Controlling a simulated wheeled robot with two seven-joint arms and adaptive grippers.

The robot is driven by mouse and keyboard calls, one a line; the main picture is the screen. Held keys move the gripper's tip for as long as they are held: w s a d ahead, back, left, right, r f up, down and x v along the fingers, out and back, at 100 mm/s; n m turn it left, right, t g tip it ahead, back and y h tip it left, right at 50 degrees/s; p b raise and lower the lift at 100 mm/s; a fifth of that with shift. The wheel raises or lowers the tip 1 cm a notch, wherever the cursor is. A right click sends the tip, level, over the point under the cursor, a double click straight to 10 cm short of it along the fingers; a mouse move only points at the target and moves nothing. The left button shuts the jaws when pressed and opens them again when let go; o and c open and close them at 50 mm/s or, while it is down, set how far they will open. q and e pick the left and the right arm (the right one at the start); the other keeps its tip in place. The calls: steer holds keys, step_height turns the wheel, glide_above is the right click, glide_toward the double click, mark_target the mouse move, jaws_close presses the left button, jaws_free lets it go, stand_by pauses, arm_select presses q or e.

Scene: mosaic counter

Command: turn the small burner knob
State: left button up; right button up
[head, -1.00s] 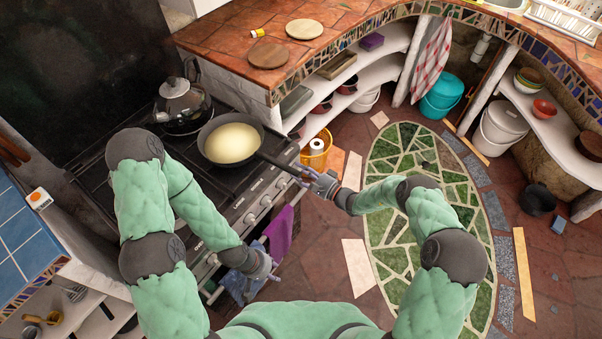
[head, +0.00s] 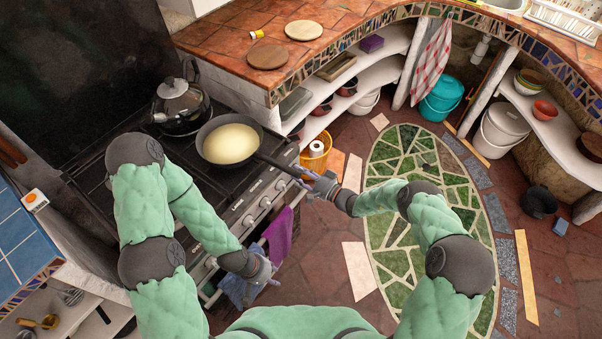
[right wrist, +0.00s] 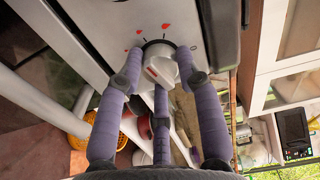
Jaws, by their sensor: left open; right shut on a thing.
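The small burner knob (right wrist: 160,70) is white with a red mark on its face, on the white front panel of the stove, in the right wrist view. The purple-grey fingers of my right gripper (right wrist: 158,82) are closed around it. In the head view my right gripper (head: 309,181) is at the right end of the stove front, and its fingers hide that knob. My left gripper (head: 271,277) is open and empty, low in front of the stove, by the hanging cloths.
A pan (head: 230,141) with pale yellow contents sits on the stove, its handle reaching toward my right gripper. A kettle (head: 181,105) stands behind it. Other knobs (head: 265,202) line the front. A purple cloth (head: 279,235) hangs below. An orange basket (head: 316,152) stands nearby.

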steer(key=shift+s+a+f, duration=0.15)
steer(key=shift+s+a, duration=0.15)
steer(key=o, duration=1.2)
steer(key=shift+c, duration=0.2)
arm_select(q)
steer(key=shift+a, duration=0.1)
arm_select(e)
steer(key=shift+w+d, duration=0.1)
steer(key=v, duration=1.2)
arm_select(q)
jaws_close()
